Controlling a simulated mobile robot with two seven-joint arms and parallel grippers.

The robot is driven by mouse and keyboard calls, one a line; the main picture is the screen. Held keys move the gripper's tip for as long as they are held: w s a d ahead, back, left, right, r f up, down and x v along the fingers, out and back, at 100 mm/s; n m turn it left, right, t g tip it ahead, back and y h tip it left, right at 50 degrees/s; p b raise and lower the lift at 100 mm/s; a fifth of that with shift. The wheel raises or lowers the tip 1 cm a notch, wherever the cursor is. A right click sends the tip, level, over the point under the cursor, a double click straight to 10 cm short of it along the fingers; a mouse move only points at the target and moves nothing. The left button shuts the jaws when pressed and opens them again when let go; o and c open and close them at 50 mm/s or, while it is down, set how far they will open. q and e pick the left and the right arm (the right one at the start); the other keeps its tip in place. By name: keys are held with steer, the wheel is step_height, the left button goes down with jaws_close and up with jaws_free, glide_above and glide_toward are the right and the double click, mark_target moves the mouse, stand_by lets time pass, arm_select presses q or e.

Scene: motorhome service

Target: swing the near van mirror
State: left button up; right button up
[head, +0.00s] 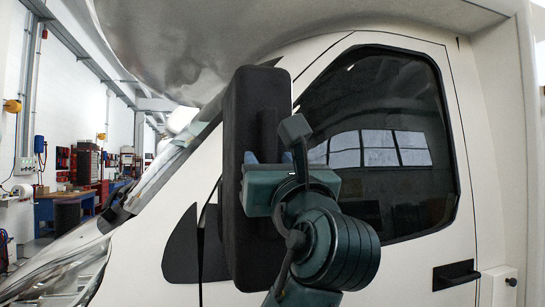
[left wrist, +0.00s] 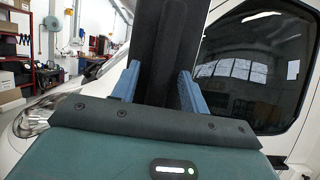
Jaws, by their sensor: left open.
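The near van mirror (head: 240,112) is a tall black housing standing out from the white cab door in the head view. It also shows in the left wrist view (left wrist: 165,35), rising between two blue fingers. My left gripper (head: 268,158) is open at about the mirror's mid height. Its fingers (left wrist: 158,78) stand on either side of the housing, with a gap at the left finger; contact at the right finger is unclear. My gripper and wrist hide part of the mirror's right side and its mount. My right gripper is in neither view.
The van door (head: 420,262) with its dark side window (head: 385,110) and black handle (head: 457,275) is close behind my wrist. The overcab (head: 200,35) hangs above. A workbench (head: 62,205) stands far left.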

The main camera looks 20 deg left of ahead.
arm_select(q)
steer(key=shift+c, duration=0.2)
jaws_close()
stand_by(0.3)
